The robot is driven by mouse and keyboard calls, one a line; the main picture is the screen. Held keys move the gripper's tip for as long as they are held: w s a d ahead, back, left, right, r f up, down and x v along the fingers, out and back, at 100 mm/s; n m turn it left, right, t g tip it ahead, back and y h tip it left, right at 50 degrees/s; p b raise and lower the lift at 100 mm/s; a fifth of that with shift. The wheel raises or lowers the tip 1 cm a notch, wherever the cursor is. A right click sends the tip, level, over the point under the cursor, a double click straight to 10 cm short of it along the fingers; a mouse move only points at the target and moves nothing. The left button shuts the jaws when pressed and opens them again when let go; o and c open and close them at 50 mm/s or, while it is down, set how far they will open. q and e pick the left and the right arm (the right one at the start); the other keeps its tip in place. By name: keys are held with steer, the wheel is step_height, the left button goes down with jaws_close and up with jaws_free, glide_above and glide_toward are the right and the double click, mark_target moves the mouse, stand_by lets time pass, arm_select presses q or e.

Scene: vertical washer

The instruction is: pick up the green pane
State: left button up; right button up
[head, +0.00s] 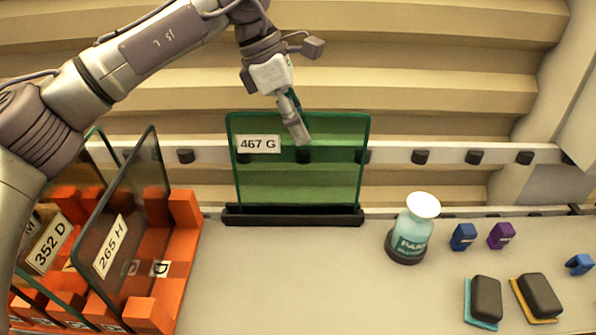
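The green pane (322,175), labelled 467 G, stands upright in a dark slotted base (292,215) at the back of the table. My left gripper (295,122) comes down from above at the pane's top edge, right of its label. A finger overlaps the upper part of the pane in the picture. The gripper shows nearly edge-on, so I cannot tell whether its fingers are apart or pressed on the glass. My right gripper is out of view.
An orange rack (165,265) at the left holds dark panes, including one labelled 265 H (125,220). A teal bottle (410,235), blue and purple clips, and two dark pads (485,298) (538,295) lie at the right. The front middle of the table is clear.

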arm_select(q)
jaws_close()
steer(key=shift+r, duration=0.25)
stand_by(0.4)
